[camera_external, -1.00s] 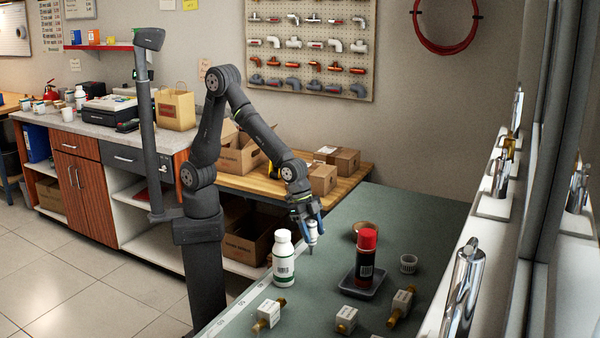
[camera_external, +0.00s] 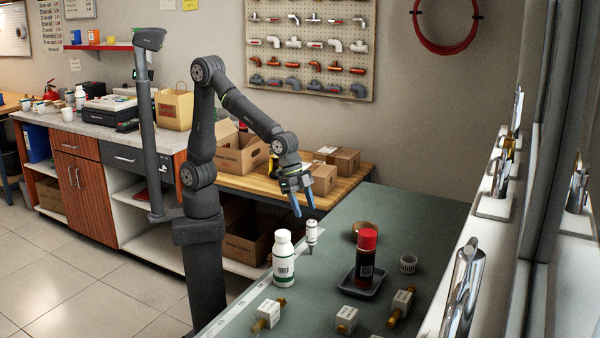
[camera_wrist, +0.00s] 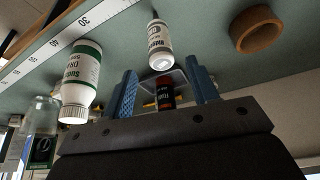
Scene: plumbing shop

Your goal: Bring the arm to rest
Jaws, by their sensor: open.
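My gripper (camera_external: 304,210) is open and empty. It hangs above the far left part of the green counter (camera_external: 415,215), with its blue fingers pointing down. Both blue fingers show apart in the wrist view (camera_wrist: 162,76).
A white bottle with a green label (camera_external: 283,265) stands nearby. A red-capped bottle (camera_external: 366,262) is in a dark tray (camera_external: 347,285). Cardboard boxes (camera_external: 322,180) sit behind.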

